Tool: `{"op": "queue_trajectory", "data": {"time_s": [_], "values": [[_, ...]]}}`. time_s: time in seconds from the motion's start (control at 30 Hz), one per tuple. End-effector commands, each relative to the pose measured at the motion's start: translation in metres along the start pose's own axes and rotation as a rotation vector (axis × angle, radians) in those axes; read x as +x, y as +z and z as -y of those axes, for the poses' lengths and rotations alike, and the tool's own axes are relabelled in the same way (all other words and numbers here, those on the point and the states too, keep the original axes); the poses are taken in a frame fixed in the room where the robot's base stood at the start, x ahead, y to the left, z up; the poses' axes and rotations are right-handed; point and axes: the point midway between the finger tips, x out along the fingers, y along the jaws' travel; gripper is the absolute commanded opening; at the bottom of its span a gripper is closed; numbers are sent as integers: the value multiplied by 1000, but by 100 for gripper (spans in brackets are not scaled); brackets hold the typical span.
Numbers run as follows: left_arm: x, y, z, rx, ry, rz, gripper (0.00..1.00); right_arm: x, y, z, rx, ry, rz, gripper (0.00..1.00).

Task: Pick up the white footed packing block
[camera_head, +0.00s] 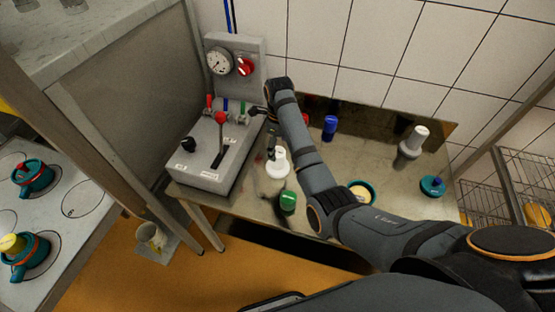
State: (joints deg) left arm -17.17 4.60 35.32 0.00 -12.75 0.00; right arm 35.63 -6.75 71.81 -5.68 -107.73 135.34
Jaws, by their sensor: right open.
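A small white block (277,164) with a wider base and a narrower top stands upright on the steel table, right of the grey control box. My right arm reaches in from the right and bends down at the wrist. My right gripper (271,142) is open, just above and around the top of the white block. The fingers are small and dark here, so I cannot tell whether they touch it. Part of the block's top is hidden by the gripper. My left gripper is not in view.
The control box (212,160) has a red-knobbed lever close to my gripper. A green piece (288,201) stands in front of the white block. A blue piece (330,127), a grey white-topped piece (412,146) and a teal piece (432,186) stand to the right.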

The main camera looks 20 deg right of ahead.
Motion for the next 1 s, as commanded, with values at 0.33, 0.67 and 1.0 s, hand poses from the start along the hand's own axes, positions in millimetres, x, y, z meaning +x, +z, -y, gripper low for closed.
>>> {"op": "queue_trajectory", "data": {"time_s": [0.33,0.67,1.0], "values": [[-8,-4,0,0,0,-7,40,27,0,1,-1,-1,0,79],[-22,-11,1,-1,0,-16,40,74,0,3,-1,-1,1,79],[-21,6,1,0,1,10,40,77,0,3,-1,-2,2,64]]}}
